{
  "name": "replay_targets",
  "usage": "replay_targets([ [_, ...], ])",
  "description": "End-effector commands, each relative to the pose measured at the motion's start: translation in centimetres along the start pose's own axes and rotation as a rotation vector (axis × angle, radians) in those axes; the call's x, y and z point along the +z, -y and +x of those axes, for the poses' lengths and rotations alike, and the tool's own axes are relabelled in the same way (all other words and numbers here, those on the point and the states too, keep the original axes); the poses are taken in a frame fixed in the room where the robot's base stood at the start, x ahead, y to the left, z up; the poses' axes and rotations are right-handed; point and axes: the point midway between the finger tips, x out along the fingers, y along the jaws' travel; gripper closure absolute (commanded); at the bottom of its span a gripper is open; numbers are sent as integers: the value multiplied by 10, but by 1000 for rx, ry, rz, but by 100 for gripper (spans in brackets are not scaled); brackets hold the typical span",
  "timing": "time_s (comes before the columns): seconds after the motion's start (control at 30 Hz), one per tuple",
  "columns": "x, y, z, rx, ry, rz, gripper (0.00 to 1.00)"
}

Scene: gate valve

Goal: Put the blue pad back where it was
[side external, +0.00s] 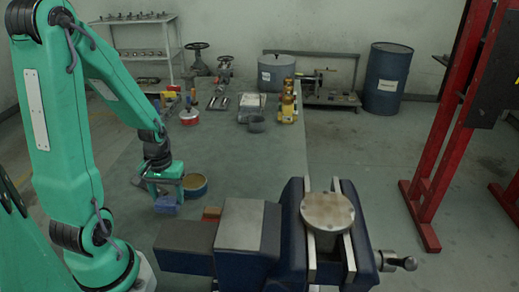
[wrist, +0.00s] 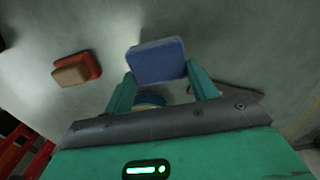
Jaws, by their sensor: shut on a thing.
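The blue pad (wrist: 157,61) is a flat block with rounded corners, and it sits between the fingertips of my gripper (wrist: 158,78) in the wrist view. My gripper is shut on it, with one green finger at each side. In the side view the blue pad (side external: 165,204) shows under my gripper (side external: 166,190), low over the table (side external: 255,165). I cannot tell whether the pad touches the table top.
A round tin (side external: 194,186) stands just right of my gripper. A red block with a tan top (wrist: 77,70) lies nearby. A large blue vise (side external: 290,225) fills the front. Bottles (side external: 288,105), a grey pot (side external: 276,73) and tools stand farther back. The table's middle is clear.

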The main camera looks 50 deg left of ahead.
Motion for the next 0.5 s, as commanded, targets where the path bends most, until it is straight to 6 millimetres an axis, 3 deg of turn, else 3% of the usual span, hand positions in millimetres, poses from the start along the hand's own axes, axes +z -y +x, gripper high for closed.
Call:
replay_targets([
  [0.2,1,0,18,0,2,0,61],
  [0.5,0,0,21,0,0,0,61],
])
